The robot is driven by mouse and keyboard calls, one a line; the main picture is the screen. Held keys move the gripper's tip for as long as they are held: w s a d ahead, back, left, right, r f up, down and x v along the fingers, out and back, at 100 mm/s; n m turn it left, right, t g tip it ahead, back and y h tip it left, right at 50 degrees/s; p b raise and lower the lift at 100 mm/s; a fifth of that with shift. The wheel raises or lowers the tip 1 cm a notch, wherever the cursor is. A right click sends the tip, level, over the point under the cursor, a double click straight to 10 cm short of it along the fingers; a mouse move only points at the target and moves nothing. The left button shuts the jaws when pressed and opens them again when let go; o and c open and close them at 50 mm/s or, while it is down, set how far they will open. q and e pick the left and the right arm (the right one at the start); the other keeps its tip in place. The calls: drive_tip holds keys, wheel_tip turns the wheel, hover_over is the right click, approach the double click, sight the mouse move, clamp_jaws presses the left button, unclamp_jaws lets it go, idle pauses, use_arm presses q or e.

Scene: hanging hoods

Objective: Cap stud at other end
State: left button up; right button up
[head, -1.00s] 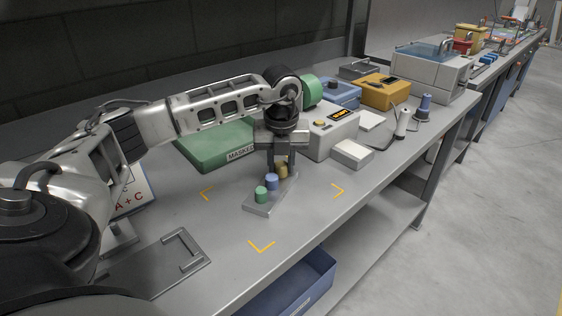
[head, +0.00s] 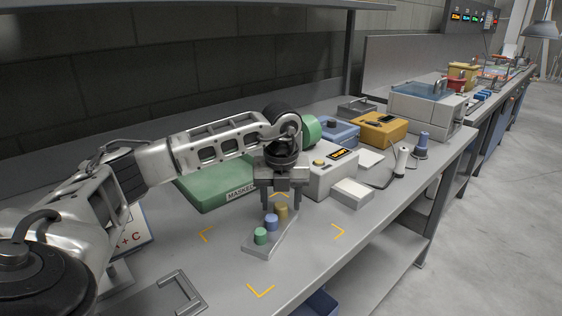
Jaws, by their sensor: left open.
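A small grey plate (head: 262,248) lies on the bench with three upright cylinders in a row. A green one (head: 261,236) is at the near end, a blue one (head: 271,222) in the middle and a yellow-brown one (head: 281,212) at the far end. My left gripper (head: 281,207) points down just above the far end of the plate. Its fingers are apart, with nothing visible held between them. I cannot tell whether the cylinders are caps or bare studs. My right gripper is out of view.
Yellow corner marks (head: 260,291) surround the plate on clear bench. A green case labelled MASKED (head: 215,186) lies behind left. A grey device (head: 330,174) and a white box (head: 352,193) stand right. A grey bracketed plate (head: 165,298) lies front left, by an A + C card (head: 132,238).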

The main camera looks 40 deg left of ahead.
use_arm(q)
wheel_tip(320, 180, up, 14)
drive_tip(key=s+d+p, duration=0.1)
drive_tip(key=shift+s+r, duration=0.15)
drive_tip(key=shift+r, duration=0.1)
drive_tip(key=shift+d, duration=0.1)
